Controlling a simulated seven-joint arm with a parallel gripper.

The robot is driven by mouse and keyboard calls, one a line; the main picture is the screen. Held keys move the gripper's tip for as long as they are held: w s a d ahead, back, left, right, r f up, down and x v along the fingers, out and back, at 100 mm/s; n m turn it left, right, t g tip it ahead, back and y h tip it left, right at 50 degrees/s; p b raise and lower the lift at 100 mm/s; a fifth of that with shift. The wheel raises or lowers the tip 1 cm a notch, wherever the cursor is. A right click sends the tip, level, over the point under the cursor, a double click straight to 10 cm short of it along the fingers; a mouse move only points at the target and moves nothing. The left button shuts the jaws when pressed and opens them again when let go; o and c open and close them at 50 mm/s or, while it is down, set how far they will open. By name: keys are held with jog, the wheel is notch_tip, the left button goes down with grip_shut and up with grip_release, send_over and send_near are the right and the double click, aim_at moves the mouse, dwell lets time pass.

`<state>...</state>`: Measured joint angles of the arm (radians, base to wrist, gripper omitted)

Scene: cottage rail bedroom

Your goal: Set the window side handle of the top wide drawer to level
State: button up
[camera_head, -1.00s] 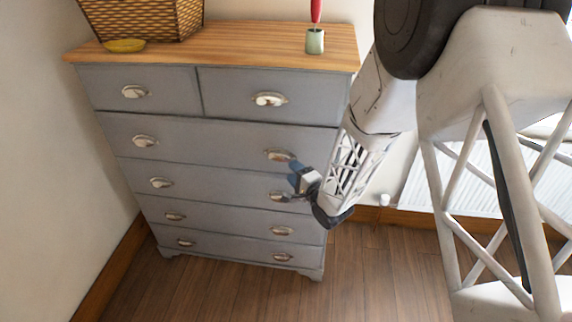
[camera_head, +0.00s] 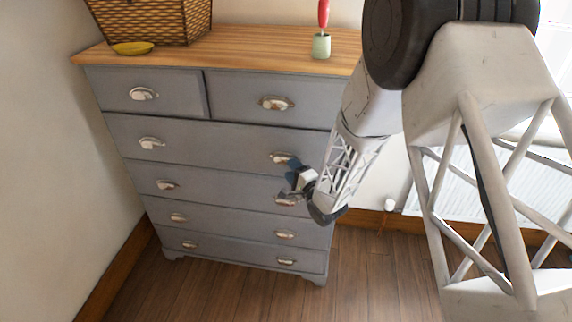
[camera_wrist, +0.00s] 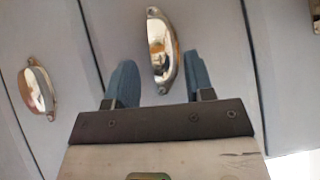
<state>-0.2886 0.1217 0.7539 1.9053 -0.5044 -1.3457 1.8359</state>
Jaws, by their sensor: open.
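The grey chest's top wide drawer (camera_head: 215,138) is shut. Its window side handle (camera_head: 283,158), a shiny metal cup pull, is at the right, partly beside my gripper (camera_head: 291,178). In the wrist view, a cup handle (camera_wrist: 158,45), apparently this one, lies lengthwise between the two blue fingers of my gripper (camera_wrist: 161,78). The fingers are open, with a gap on each side of it. Its long axis looks slightly tilted against the drawer seams. The drawer's other handle (camera_head: 151,143) is at the left and looks about level.
A neighbouring drawer's handle (camera_wrist: 39,90) is left in the wrist view. The handle below (camera_head: 288,198) is close to my gripper. A radiator (camera_head: 480,195) is at the right; floor in front is clear.

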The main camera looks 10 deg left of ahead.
jog(key=shift+x, duration=1.9)
jog(key=shift+c, duration=0.5)
